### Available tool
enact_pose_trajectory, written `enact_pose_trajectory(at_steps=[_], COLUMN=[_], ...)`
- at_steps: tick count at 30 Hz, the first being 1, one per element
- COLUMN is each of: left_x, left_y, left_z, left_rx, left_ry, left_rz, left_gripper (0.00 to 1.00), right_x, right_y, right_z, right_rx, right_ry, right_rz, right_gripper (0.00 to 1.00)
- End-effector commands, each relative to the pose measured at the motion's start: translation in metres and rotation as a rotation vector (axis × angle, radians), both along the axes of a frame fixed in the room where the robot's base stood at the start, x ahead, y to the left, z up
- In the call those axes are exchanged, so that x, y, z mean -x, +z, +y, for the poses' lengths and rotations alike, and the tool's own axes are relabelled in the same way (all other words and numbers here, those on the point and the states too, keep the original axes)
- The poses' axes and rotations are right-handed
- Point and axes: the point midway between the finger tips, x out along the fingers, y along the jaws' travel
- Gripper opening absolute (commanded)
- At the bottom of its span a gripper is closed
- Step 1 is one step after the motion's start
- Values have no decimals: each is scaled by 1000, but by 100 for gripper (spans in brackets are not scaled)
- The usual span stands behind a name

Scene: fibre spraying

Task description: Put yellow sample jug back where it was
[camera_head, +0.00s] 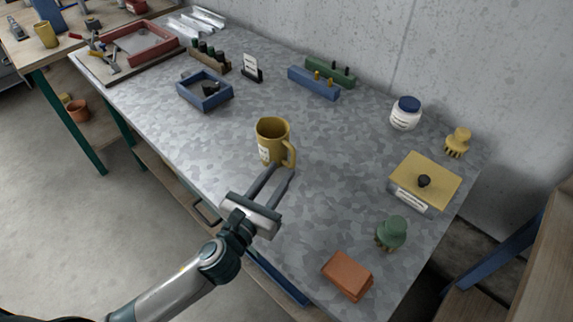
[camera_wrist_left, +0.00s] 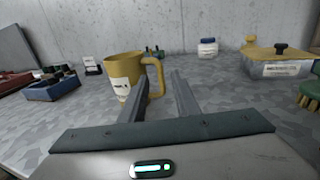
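The yellow sample jug (camera_head: 271,133) stands upright on the grey mottled tabletop near the middle, with a white label on its front and its handle towards the right. My left gripper (camera_head: 281,173) reaches in from the front edge, its two fingers apart and pointing at the handle side. In the left wrist view the jug (camera_wrist_left: 122,68) is just ahead, with its handle above and between the fingertips (camera_wrist_left: 160,82). The left finger covers part of the jug's lower right. I cannot tell whether a finger touches it. My right gripper is in neither view.
A blue tray (camera_head: 190,98), a blue block holder (camera_head: 312,84), a white jar (camera_head: 404,115) and a yellow-lidded box (camera_head: 408,176) stand around. A green brush (camera_head: 392,232) and an orange-brown block (camera_head: 347,276) lie front right. The tabletop around the jug is clear.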

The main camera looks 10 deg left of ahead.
Motion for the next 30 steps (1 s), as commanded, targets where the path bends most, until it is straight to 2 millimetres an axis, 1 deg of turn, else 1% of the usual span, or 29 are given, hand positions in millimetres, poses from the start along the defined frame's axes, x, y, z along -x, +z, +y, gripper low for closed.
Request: enact_pose_trajectory(at_steps=[1, 3, 9, 30], left_x=[8, 15, 26, 26], left_y=[-2, -2, 0, 0], left_z=[2, 5, 9, 8], left_rx=[0, 0, 1, 1], left_ry=[-1, -1, 1, 0], left_rz=[1, 1, 0, 0], left_gripper=[29, 29, 29, 29], right_x=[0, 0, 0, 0], right_y=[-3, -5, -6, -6], right_z=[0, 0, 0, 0], right_rx=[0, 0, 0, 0], right_ry=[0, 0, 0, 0], right_rz=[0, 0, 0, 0], right_gripper=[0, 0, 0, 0])
